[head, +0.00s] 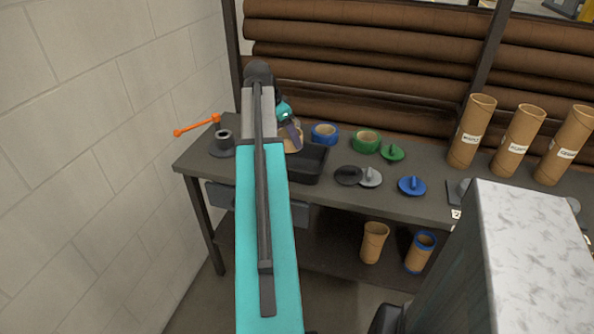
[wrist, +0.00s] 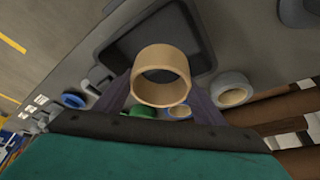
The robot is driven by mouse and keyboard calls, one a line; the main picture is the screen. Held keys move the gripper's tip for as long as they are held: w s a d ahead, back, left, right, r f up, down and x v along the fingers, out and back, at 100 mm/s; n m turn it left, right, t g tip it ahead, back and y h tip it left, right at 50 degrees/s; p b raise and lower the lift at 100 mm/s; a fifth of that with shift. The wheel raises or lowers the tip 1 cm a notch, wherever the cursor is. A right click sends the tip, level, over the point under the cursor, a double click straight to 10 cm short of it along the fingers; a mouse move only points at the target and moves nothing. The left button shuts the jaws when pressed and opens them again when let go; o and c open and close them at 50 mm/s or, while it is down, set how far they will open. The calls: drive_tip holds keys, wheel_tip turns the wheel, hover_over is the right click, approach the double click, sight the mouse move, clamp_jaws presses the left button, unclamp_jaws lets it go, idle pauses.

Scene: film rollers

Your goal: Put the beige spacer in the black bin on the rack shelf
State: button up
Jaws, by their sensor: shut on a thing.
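The beige spacer (wrist: 160,78) is a short, wide ring. In the wrist view my gripper (wrist: 160,96) is shut on it, with a dark finger on each side. The black bin (wrist: 122,42) appears behind and above the spacer there, open side toward the camera. In the head view the bin (head: 306,178) stands on the rack's top shelf. My gripper (head: 292,134) shows there just behind the bin, partly hidden by my arm; a beige curved edge shows beside it. The spacer appears above the shelf, outside or over the bin's edge; I cannot tell which.
A blue ring (head: 324,133) and a green ring (head: 367,141) lie right of the bin. A grey ring (wrist: 234,89) lies nearby. Knobbed discs (head: 370,176) lie to the right. A dark flanged piece (head: 223,145) stands left. Brown rolls (head: 360,52) line the back.

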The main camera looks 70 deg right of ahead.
drive_tip(key=shift+s+d+m, duration=0.2)
drive_tip(key=shift+s+d, duration=0.1)
drive_tip(key=shift+s, duration=0.3)
drive_tip(key=shift+s+d+m, duration=0.2)
drive_tip(key=shift+s+d, duration=0.05)
drive_tip(key=shift+s, duration=0.3)
drive_tip(key=shift+f+p, duration=0.3)
drive_tip(key=shift+f, duration=2.8)
drive_tip(key=shift+f, duration=1.85)
drive_tip(key=shift+f, duration=0.2)
drive_tip(key=o, duration=1.1)
